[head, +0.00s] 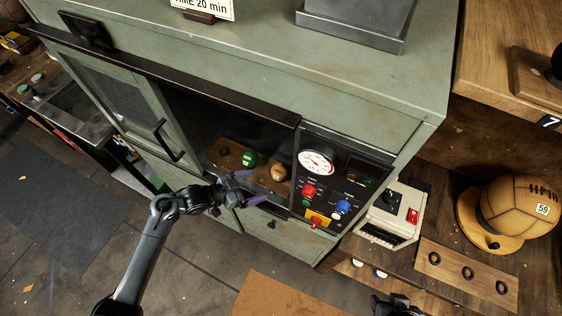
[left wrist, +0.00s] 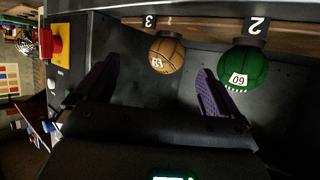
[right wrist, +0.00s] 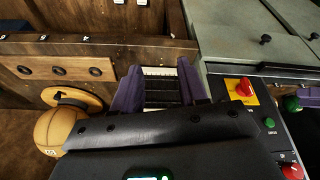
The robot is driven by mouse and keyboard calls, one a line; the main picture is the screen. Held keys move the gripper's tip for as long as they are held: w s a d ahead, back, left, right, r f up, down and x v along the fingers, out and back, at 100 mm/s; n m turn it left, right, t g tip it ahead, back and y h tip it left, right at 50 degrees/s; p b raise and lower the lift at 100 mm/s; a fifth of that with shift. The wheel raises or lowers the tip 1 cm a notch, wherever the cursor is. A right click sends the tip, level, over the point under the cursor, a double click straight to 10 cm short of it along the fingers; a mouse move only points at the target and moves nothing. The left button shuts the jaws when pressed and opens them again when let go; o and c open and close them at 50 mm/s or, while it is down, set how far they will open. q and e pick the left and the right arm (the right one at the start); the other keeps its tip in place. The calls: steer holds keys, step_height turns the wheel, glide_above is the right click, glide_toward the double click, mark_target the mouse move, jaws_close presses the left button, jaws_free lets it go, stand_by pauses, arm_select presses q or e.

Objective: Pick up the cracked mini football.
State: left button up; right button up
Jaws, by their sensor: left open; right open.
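Two small balls sit on a wooden rack (head: 232,150) inside the open green cabinet. One is a brown panelled ball (head: 278,172) with a number tag, by slot 3 in the left wrist view (left wrist: 167,56). The other is a green ball (head: 249,159), by slot 2 in the left wrist view (left wrist: 245,68). I cannot make out cracks on either. My left gripper (head: 248,188) is open and empty at the cabinet opening, with the brown ball ahead between its purple fingers, apart from them. My right gripper (right wrist: 159,68) is open and empty, away from both balls.
A control panel (head: 318,190) with a gauge and buttons borders the opening on the right. The cabinet door (head: 130,105) is on the left. A large tan ball (head: 520,213) tagged 59 and a small white machine (head: 397,215) stand at the right. A holed board (head: 467,272) lies nearby.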

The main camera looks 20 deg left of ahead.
mark_target(272, 174)
arm_select(q)
steer(key=shift+w+d+r+t+b, duration=0.1)
steer(key=shift+w+r+t+b, duration=0.1)
steer(key=shift+w, duration=0.45)
steer(key=shift+w+d+r+t+b, duration=0.1)
steer(key=shift+w+b, duration=0.05)
steer(key=shift+w, duration=0.45)
steer(key=x, duration=0.3)
steer(key=shift+w+d, duration=0.15)
steer(key=shift+w, duration=0.1)
steer(key=shift+x, duration=3)
arm_select(e)
steer(key=shift+s+f, duration=1)
steer(key=shift+s, duration=0.1)
arm_select(q)
steer(key=c, duration=1.1)
